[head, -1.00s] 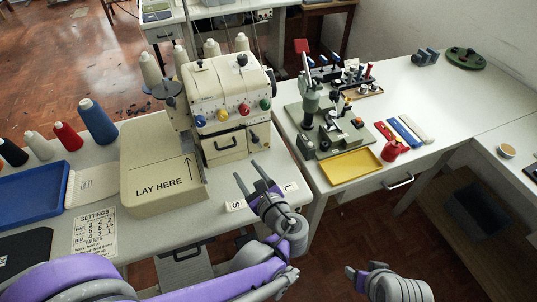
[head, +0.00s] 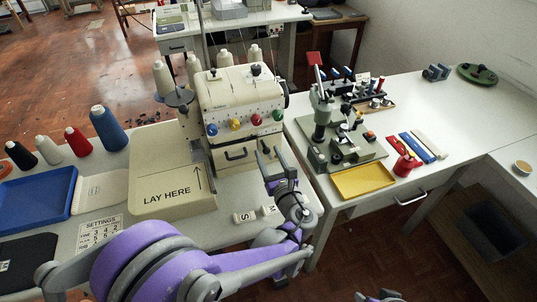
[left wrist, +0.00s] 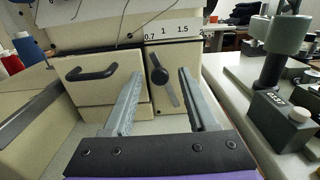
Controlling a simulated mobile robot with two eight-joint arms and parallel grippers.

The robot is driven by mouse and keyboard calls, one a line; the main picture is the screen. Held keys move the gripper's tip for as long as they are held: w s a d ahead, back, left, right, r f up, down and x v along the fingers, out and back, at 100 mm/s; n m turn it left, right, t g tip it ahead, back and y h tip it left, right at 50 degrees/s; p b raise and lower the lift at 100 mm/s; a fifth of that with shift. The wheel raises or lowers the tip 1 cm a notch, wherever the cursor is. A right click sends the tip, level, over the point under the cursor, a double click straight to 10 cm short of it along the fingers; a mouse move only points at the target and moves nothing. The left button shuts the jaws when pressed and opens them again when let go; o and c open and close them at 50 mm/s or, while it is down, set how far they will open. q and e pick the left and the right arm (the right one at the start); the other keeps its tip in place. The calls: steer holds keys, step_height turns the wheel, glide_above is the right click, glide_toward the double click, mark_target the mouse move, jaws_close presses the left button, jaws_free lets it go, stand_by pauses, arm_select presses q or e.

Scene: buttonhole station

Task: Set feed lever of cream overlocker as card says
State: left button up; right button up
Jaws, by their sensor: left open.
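The cream overlocker (head: 240,95) stands at the table's right end, with blue, yellow, red and green dials across its front. Its dark feed lever (left wrist: 160,76) shows in the left wrist view below a scale marked 0.7, 1, 1.5 and a cut-off mark. The lever is tilted, its upper end leaning left and its lower end right. My left gripper (head: 279,163) is open and empty in front of the machine; in the left wrist view its fingers (left wrist: 160,82) flank the lever without visible contact. The settings card (head: 101,233) lies front left, its figures small. My right gripper (head: 380,296) barely shows.
The LAY HERE platform (head: 165,195) lies left of the machine, with thread cones beyond. A drawer-like panel with a black handle (left wrist: 90,72) is left of the lever. White lettered tiles (head: 244,217) lie near my left arm. A green machine (head: 340,150) and yellow tray (head: 364,181) stand right.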

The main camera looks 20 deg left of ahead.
arm_select(q)
steer(key=shift+w+a, duration=0.1)
steer(key=shift+w, duration=0.1)
jaws_close()
stand_by(1.4)
